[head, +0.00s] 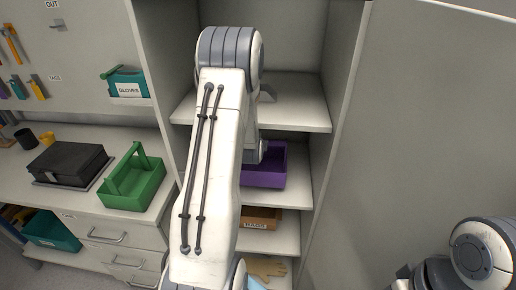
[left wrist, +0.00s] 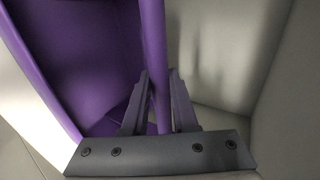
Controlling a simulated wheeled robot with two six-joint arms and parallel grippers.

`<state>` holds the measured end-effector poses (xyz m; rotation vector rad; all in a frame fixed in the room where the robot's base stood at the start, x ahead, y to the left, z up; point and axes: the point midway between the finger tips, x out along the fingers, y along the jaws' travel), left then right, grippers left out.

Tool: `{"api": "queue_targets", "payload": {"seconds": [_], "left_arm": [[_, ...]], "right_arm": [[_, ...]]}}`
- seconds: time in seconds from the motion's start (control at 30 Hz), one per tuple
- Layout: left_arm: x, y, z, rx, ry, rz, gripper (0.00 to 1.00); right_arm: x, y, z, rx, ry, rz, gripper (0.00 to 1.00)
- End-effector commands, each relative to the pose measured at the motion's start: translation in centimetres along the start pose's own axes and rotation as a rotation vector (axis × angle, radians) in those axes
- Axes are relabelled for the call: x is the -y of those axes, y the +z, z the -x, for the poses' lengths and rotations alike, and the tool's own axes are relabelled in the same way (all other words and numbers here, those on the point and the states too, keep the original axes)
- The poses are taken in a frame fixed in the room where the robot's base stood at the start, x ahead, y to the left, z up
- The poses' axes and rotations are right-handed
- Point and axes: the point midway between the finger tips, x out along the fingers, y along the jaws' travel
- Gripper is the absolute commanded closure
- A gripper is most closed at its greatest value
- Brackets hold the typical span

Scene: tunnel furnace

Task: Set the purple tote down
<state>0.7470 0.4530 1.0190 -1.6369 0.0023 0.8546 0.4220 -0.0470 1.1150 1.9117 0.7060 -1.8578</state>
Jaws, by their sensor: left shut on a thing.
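The purple tote (head: 267,168) sits inside the shelf unit at the middle shelf (head: 293,190), partly hidden behind my left arm in the head view. In the left wrist view the tote (left wrist: 82,50) fills the left side, and its purple handle bar (left wrist: 153,40) runs down between the fingers. My left gripper (left wrist: 158,78) is shut on that handle. In the head view the left gripper is hidden behind its own arm. I cannot tell whether the tote's base touches the shelf. My right gripper is not in view; only part of that arm shows at the lower right.
The upper shelf (head: 300,105) is mostly bare. Left, a workbench (head: 90,208) carries a green tote (head: 133,184) and a black case (head: 68,163). A tall panel (head: 430,130) stands right.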

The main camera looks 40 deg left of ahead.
Motion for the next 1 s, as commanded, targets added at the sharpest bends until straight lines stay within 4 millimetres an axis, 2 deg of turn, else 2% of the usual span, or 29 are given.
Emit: {"api": "queue_targets", "payload": {"seconds": [0.23,0.7,0.73,0.77,0.8,1.0], "left_arm": [[-2.4,0.2,-1.4,0.002,0.0,0.001,1.0],[-2.9,0.2,-1.8,0.002,-0.002,0.001,1.0],[-2.9,0.2,-1.7,0.002,0.001,0.001,0.62],[-2.9,0.2,-1.6,0.002,0.001,0.001,0.5],[-2.9,0.2,-1.6,0.002,0.002,0.001,0.43],[-2.9,0.2,-1.6,0.002,0.002,0.001,0.43]], "right_arm": [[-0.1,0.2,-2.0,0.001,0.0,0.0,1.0],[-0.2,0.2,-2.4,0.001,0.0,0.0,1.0],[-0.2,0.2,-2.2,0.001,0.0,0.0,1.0],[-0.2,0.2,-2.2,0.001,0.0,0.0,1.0],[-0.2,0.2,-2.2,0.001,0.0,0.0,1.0],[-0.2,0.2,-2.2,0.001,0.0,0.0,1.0]]}}
